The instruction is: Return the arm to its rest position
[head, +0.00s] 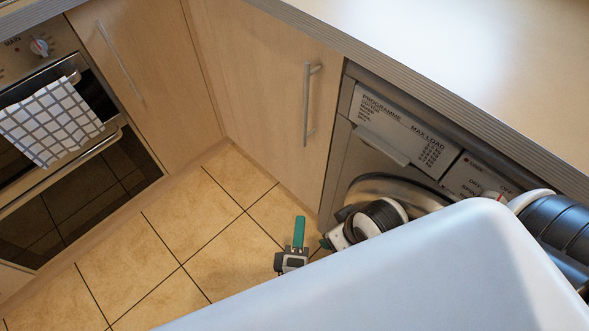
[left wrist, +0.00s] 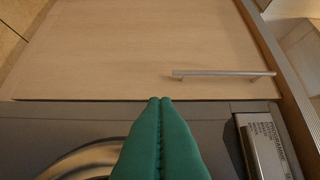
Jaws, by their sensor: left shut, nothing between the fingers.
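My left gripper (head: 299,220) has green fingers and a grey and black body. In the head view it is above the tiled floor, in front of the washing machine (head: 375,155) and to the left of its round door. In the left wrist view the green fingers (left wrist: 160,100) are pressed together with nothing between them. Their tips point towards the wooden cupboard door (left wrist: 120,50), and the gap to it cannot be judged. My arm passes in front of the machine, partly hidden behind a large pale part of my own body. My right gripper does not show.
A worktop (head: 480,50) overhangs the machine and cupboards. The cupboard beside the machine has a bar handle (head: 307,105). An oven (head: 75,190) with a checked towel (head: 50,120) stands at the left. The tiled floor (head: 150,255) between them is clear.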

